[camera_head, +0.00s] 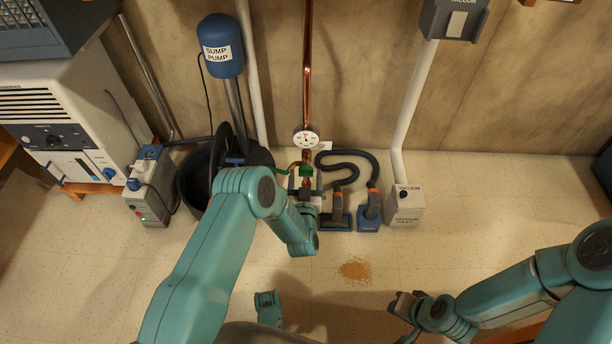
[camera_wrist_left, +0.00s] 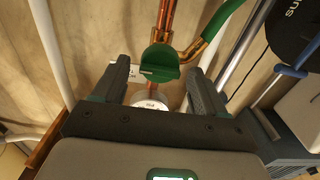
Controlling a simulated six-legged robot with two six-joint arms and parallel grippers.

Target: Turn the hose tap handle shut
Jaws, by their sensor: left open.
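The hose tap sits low on a copper pipe (camera_head: 307,80) that runs down the wall, below a round gauge (camera_head: 305,139). Its green handle (camera_head: 306,171) also shows in the left wrist view (camera_wrist_left: 160,62), in front of the pipe with a flat face and a darker lower part. A green hose (camera_wrist_left: 221,18) joins a brass side branch. My left gripper (camera_head: 305,192) is at the tap; in its wrist view (camera_wrist_left: 158,72) the fingers are open, one on each side of the handle, with gaps visible. My right gripper (camera_head: 403,305) is low at the right, away from the tap; its jaws are unclear.
A black tub (camera_head: 195,180) with a sump pump (camera_head: 221,45) stands left of the tap. Vacuum heads (camera_head: 369,213) with a dark hose and a vacuum inlet box (camera_head: 405,203) stand right. A brown spill (camera_head: 355,270) lies on open floor.

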